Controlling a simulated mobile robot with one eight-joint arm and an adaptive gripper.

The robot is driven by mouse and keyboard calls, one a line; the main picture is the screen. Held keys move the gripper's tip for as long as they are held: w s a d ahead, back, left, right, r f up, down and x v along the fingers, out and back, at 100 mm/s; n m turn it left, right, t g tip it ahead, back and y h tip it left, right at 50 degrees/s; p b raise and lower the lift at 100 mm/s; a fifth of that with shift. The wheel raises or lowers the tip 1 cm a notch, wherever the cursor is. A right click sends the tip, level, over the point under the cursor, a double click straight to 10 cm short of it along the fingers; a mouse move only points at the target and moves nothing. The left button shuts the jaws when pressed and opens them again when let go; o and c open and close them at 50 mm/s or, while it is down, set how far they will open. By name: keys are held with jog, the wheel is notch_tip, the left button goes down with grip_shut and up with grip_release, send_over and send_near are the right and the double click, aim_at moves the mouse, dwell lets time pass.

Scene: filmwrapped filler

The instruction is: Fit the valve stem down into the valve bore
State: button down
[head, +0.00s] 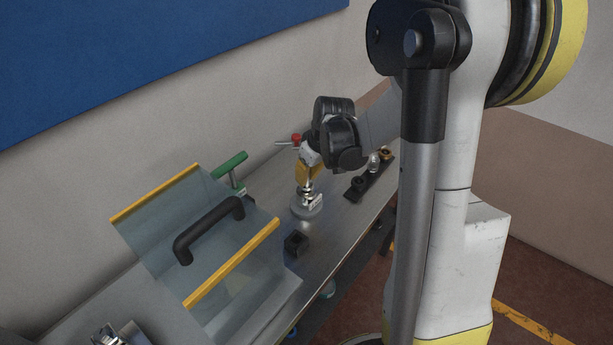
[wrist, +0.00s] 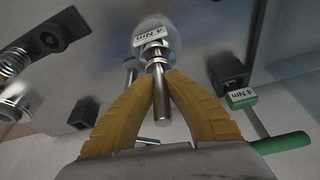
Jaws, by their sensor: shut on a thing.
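My gripper (head: 306,181) is low over the bench, its yellow fingers shut on the valve stem. The stem (wrist: 160,88) is a shiny metal pin with stepped rings, gripped between the fingertips in the wrist view. Its ringed end points at the valve body (wrist: 167,27), a round pale piece with a "4 Nm" label. In the head view the valve body (head: 308,208) stands on the bench directly below the fingers. The bore is hidden by the stem, and I cannot tell whether the stem's tip is inside it.
A clear cover (head: 150,238) with yellow edges and a black handle (head: 208,229) stands left. A black block (head: 296,243) sits in front of the valve body. A green-handled tool (head: 231,163) stands behind. A dark rail (head: 357,193) with several fittings lies right.

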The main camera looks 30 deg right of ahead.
jog(key=shift+f+b, duration=0.7)
jog(key=shift+f, duration=0.2)
jog(key=c, duration=1.5)
grip_release()
jog(key=shift+r, duration=0.2)
jog(key=v, duration=1.1)
jog(key=shift+s+r, duration=0.1)
jog(key=shift+r, duration=0.25)
